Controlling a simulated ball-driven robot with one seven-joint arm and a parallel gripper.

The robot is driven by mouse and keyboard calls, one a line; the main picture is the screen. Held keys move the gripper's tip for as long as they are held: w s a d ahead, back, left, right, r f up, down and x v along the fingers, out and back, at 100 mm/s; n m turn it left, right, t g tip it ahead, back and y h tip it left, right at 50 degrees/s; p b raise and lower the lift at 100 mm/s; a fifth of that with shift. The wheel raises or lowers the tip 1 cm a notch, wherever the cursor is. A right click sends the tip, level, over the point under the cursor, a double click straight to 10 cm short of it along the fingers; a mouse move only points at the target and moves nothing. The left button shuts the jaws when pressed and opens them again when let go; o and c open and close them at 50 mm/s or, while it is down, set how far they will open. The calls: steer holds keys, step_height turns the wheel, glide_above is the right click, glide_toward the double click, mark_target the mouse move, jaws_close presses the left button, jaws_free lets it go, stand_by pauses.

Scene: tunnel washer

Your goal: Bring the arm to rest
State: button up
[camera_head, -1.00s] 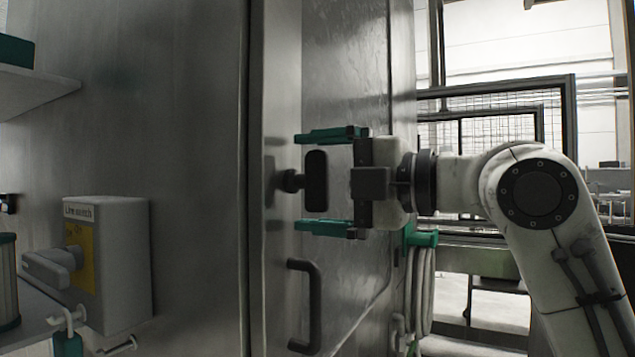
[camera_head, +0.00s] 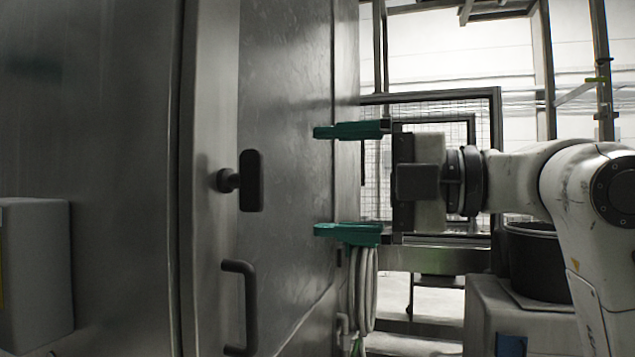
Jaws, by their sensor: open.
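My gripper (camera_head: 348,181) is open and empty, with two green fingers spread one above the other and pointing left. It is in front of the metal door's right part. A black door knob (camera_head: 251,181) on a short stem stands to the left of the fingertips, clear of them. My white arm comes in from the right edge, with its elbow joint partly cut off by the frame.
A steel door (camera_head: 290,90) with a black pull handle (camera_head: 246,305) fills the left and middle. A grey box (camera_head: 36,265) is at lower left. Pale hoses (camera_head: 363,290) hang below the gripper. A mesh fence (camera_head: 440,108) stands behind; a dark round container (camera_head: 535,262) is at right.

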stand_by(0.4)
